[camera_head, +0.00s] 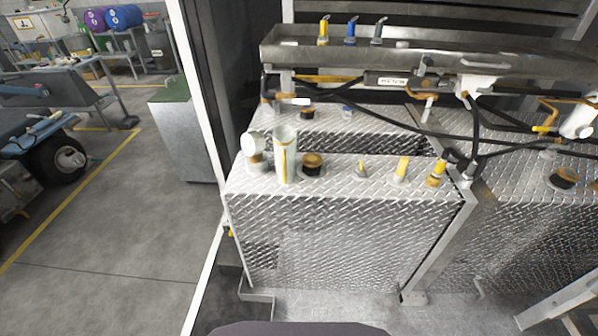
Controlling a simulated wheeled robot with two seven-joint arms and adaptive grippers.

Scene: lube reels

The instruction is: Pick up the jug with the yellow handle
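A pale, upright cylindrical container (279,158) stands on the left part of the diamond-plate tank top. A narrow yellow vertical strip runs down the side facing me. It looks like the jug with the yellow handle, but it is too small to tell for certain. A white round cap or fitting stands close to its left, and a dark filler cap with a brown top is just to its right. Neither of my grippers is in view.
The diamond-plate tank (340,220) fills the middle. Yellow fittings (402,168) stand on its top. A metal trough (400,62) and black hoses (385,128) run above and behind it. A white-edged post is at left, with open floor (120,230) beyond.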

